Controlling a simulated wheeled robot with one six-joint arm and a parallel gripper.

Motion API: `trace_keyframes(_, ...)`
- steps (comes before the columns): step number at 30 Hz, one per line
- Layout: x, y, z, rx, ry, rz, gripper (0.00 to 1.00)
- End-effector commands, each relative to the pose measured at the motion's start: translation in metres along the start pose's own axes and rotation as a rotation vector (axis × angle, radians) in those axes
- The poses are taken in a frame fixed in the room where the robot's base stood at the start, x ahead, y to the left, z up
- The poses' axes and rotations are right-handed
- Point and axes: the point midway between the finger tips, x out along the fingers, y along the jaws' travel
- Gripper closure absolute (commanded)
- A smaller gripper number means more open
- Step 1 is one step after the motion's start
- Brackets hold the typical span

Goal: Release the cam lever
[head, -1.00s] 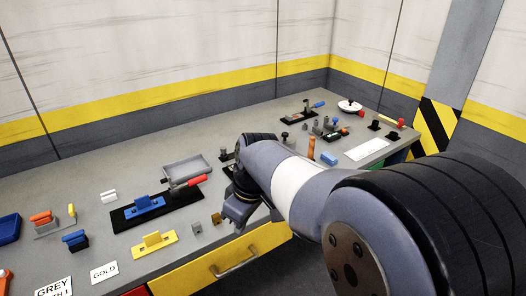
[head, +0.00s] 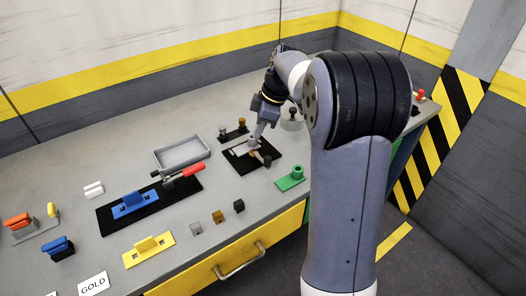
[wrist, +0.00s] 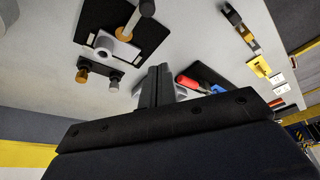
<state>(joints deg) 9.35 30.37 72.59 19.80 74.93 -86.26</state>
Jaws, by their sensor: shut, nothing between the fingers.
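My gripper (head: 259,135) is shut and empty, pointing down over a black plate (head: 238,165) that carries a light grey clamp block. Its closed fingers (wrist: 157,86) show in the wrist view, beside the plate (wrist: 150,42). On the plate stand the grey block (wrist: 110,45), a tan round piece (wrist: 124,33) and a grey rod with a rounded end (wrist: 147,8), which looks like the cam lever. In the head view the gripper partly covers this fixture. I cannot tell whether the fingertips touch the lever.
A red-handled clamp (head: 184,173) with a blue block (head: 136,204) stands to the left. A grey tray (head: 182,152) lies behind it. Two small knobs (head: 233,131) stand behind the plate. A green block (head: 291,178) sits to the right. The bench front left has loose blocks.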

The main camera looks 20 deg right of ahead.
Motion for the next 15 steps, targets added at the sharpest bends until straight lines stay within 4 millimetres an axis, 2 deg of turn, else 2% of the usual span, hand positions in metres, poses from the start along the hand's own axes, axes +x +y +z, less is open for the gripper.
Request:
trace_keyframes(5, 0.004, -0.001, 0.0, 0.001, 0.0, -0.002, 1.0)
trace_keyframes(8, 0.013, -0.001, 0.0, 0.001, -0.001, -0.003, 1.0)
trace_keyframes(15, 0.061, -0.001, 0.0, 0.002, -0.001, -0.006, 1.0)
